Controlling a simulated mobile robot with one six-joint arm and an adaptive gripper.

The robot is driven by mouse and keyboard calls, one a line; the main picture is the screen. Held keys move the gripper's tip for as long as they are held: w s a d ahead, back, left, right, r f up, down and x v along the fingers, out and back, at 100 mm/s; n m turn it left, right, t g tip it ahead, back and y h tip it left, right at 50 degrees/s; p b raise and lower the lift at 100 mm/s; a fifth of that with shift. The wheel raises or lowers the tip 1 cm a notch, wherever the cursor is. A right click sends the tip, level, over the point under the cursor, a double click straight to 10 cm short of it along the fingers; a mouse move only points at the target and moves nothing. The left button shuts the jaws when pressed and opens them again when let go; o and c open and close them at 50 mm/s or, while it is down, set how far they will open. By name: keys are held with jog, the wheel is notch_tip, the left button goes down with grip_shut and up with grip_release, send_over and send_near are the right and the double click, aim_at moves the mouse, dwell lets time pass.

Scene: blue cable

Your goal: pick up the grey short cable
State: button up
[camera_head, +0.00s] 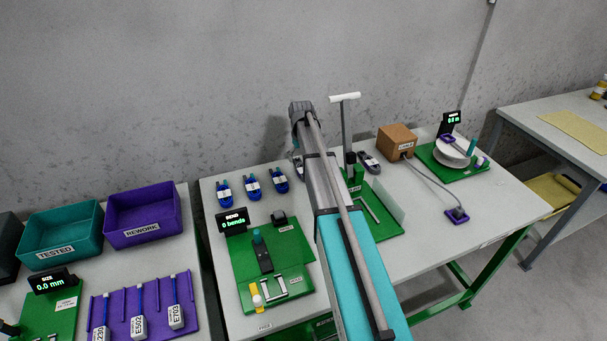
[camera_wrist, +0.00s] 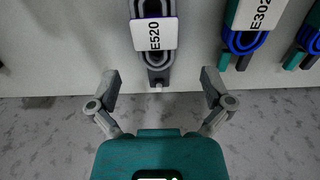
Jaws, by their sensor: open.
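A grey cable (camera_wrist: 157,72) with a white E520 tag lies at the top middle of the wrist view, its end pointing down between my fingers. In the head view a grey piece that seems to be this cable (camera_head: 297,169) shows beside my arm, mostly hidden by it. Another grey cable (camera_head: 369,162) lies right of my arm; I cannot tell its length. My gripper (camera_wrist: 160,78) is open and empty, its fingers apart on either side of the E520 cable's end, not touching it. In the head view my arm hides the fingers.
Several blue cables (camera_head: 252,184) lie left of my arm; one tagged E302 (camera_wrist: 243,40) shows in the wrist view. A post with a white bar (camera_head: 345,97) stands close right of my arm. A brown box (camera_head: 397,140) stands farther right. The wall is close behind.

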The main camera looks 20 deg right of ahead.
jog(key=shift+f, duration=0.1)
dwell(0.3)
jog(key=f+b, duration=0.3)
jog(key=shift+s+d+f, duration=0.15)
jog(key=shift+s+d, duration=0.05)
jog(key=shift+d, duration=0.05)
jog(key=shift+f+b, duration=0.9)
jog(key=shift+b, duration=0.2)
jog(key=c, duration=1.2)
jog(key=shift+r, duration=0.15)
notch_tip(320, 180, up, 10)
jog(key=p, duration=1)
